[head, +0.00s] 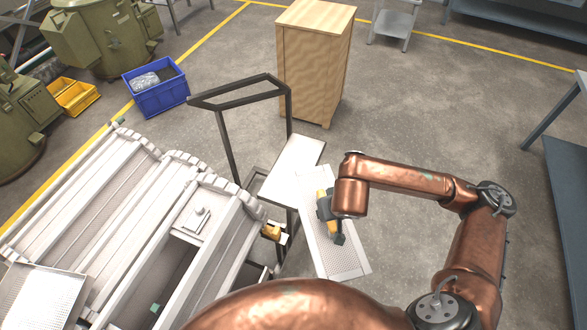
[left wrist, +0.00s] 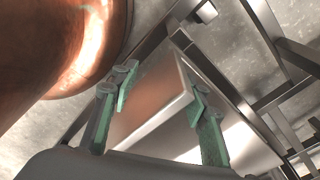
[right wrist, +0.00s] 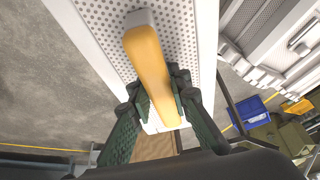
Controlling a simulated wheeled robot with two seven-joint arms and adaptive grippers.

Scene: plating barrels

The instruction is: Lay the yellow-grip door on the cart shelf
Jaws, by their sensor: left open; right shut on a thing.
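The yellow-grip door (head: 347,260) is a pale perforated panel held in the air, right of and in front of the cart in the head view. Its far end overlaps the white cart shelf (head: 293,168) in the picture; I cannot tell the height between them. My right gripper (head: 328,210) is shut on its yellow grip, which shows large in the right wrist view (right wrist: 150,70). The perforated face (right wrist: 90,30) lies behind the grip. My left gripper (left wrist: 160,110) is open in the left wrist view, with metal plates and frame bars beyond its fingers.
The cart's dark handle frame (head: 240,92) rises beside the shelf. Pale barrels (head: 100,195) fill the left front. A wooden cabinet (head: 313,60) stands behind the cart, and a blue crate (head: 157,90) is at back left. Open floor lies right of the cabinet.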

